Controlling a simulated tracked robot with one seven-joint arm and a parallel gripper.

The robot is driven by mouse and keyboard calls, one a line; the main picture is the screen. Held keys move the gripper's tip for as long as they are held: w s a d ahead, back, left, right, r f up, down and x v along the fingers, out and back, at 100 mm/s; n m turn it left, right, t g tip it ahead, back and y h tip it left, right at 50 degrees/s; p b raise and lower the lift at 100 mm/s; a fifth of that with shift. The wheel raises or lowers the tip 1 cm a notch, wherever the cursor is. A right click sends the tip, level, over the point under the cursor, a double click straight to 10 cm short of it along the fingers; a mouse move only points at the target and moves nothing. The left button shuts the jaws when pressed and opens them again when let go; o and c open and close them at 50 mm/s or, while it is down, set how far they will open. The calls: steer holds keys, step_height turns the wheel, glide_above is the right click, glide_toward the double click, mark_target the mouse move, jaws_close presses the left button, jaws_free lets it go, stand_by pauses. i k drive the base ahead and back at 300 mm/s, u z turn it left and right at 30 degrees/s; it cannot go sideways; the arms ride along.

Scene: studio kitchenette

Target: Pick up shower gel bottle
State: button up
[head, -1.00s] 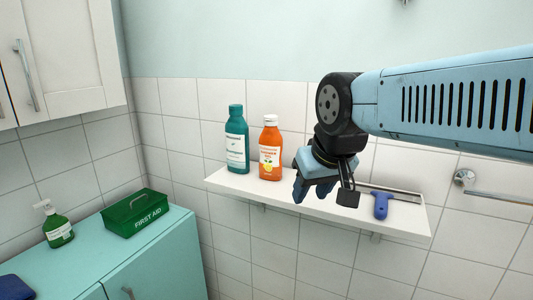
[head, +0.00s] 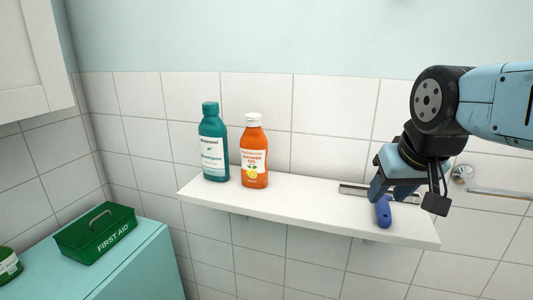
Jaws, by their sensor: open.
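The shower gel bottle (head: 254,152) is orange with a white cap and a white label. It stands upright on the left part of the white wall shelf (head: 310,206). My gripper (head: 377,192) is at the right part of the shelf in the picture, well to the right of the bottle and apart from it. It is open, and I see nothing between its fingers. The fingers are seen from the side and overlap the squeegee in the picture.
A teal bottle (head: 213,143) stands close to the left of the orange one. A squeegee with a blue handle (head: 383,212) lies on the shelf's right part. A green first aid box (head: 97,232) sits on the teal cabinet (head: 135,270). The shelf's middle is clear.

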mark_target(253, 142)
steer(key=u, duration=0.05)
steer(key=k, duration=1)
steer(key=u, duration=0.45)
steer(key=i, duration=0.5)
steer(key=u, duration=0.05)
